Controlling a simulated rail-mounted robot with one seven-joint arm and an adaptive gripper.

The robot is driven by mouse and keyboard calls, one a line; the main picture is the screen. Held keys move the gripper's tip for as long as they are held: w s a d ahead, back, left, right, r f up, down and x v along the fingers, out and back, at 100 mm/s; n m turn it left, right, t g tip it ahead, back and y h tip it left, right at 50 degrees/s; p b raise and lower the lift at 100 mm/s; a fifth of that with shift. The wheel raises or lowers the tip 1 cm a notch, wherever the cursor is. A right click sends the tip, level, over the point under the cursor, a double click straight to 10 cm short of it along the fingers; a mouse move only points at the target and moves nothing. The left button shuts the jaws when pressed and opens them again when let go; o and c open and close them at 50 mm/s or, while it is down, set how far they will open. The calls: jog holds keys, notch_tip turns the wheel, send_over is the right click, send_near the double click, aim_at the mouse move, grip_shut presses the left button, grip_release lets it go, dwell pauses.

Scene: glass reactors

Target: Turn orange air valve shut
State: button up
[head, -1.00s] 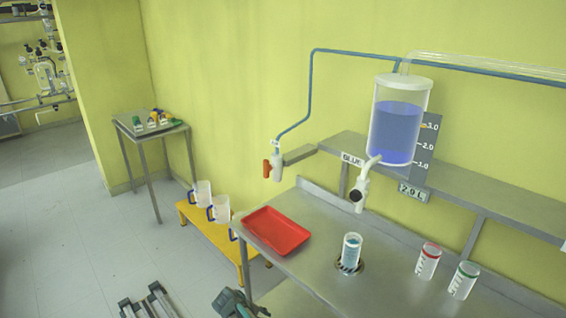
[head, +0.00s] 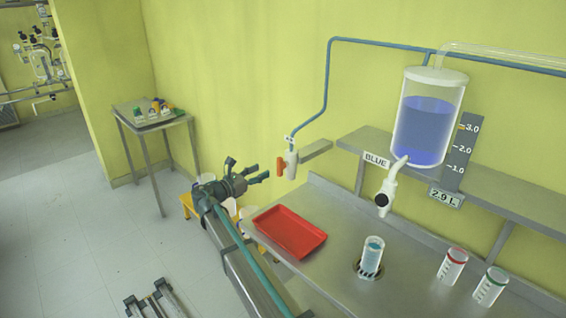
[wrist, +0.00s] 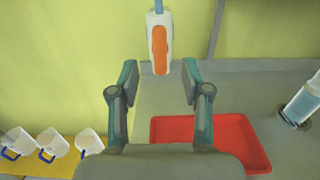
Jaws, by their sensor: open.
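The orange air valve handle (head: 281,166) sits on a white valve body (head: 292,164) at the lower end of a blue air pipe (head: 327,85), beside a short grey wall bracket. The handle hangs upright, pointing along the pipe. My gripper (head: 254,171) is open and empty, a little left of the handle and apart from it. In the wrist view the handle (wrist: 160,52) is centred beyond and above my fingertips (wrist: 158,78), in line with the gap between them. Nothing in either view hides the handle.
A red tray (head: 290,232) lies on the steel bench below the valve. A blue-filled tank (head: 425,130) with a white tap (head: 386,192) stands right. A beaker of blue liquid (head: 370,258) stands on the bench. White jugs (wrist: 55,143) stand on a yellow stand.

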aim_at(278, 164)
jog(key=p+x, duration=0.3)
jog(key=x, duration=0.7)
jog(key=shift+w+d+f, duration=0.1)
jog(key=shift+w, duration=0.1)
grip_shut()
